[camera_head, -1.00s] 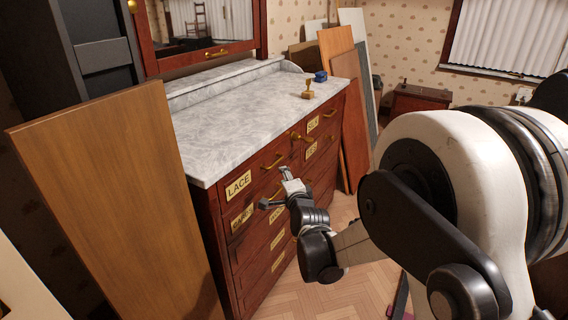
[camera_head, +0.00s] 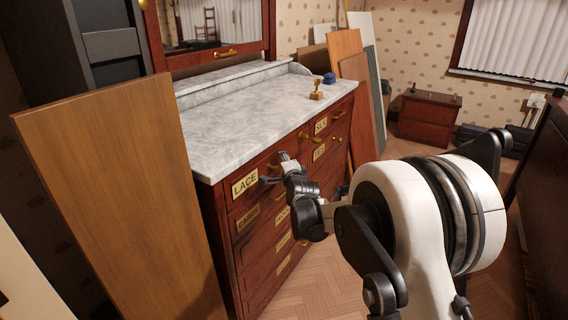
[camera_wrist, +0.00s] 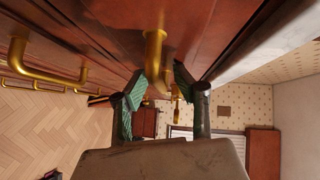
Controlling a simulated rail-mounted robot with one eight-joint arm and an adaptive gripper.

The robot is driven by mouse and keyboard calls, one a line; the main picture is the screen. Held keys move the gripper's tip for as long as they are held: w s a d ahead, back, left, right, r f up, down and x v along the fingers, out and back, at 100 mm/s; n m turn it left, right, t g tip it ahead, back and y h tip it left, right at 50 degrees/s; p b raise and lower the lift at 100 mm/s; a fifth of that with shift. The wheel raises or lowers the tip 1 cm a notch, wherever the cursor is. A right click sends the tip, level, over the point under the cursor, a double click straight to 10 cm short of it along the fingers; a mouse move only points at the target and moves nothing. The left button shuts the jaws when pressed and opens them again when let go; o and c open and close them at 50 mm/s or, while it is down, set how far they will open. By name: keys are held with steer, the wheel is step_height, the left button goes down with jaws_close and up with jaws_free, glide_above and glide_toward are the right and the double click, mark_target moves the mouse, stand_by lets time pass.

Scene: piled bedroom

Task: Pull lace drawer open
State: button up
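The lace drawer (camera_head: 256,171) is the top left drawer of a red-brown wooden chest, marked by a brass LACE label (camera_head: 245,184). Its front looks flush with the chest. My gripper (camera_head: 277,168) is at the drawer's front, right of the label, and covers much of the handle there. In the wrist view, a brass handle (camera_wrist: 155,48) runs down between the two green-padded fingers of my gripper (camera_wrist: 167,75). The fingers are apart, one on each side of the handle. I cannot tell whether either pad touches it.
A grey marble top (camera_head: 240,120) overhangs the drawers and carries a brass stamp-like object (camera_head: 316,95) and a small blue item (camera_head: 330,78). A tall wooden board (camera_head: 115,190) leans at the chest's left. Other brass handles (camera_wrist: 45,75) lie close by. Parquet floor (camera_head: 335,285) is clear in front.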

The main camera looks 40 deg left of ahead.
jaws_close()
stand_by(0.4)
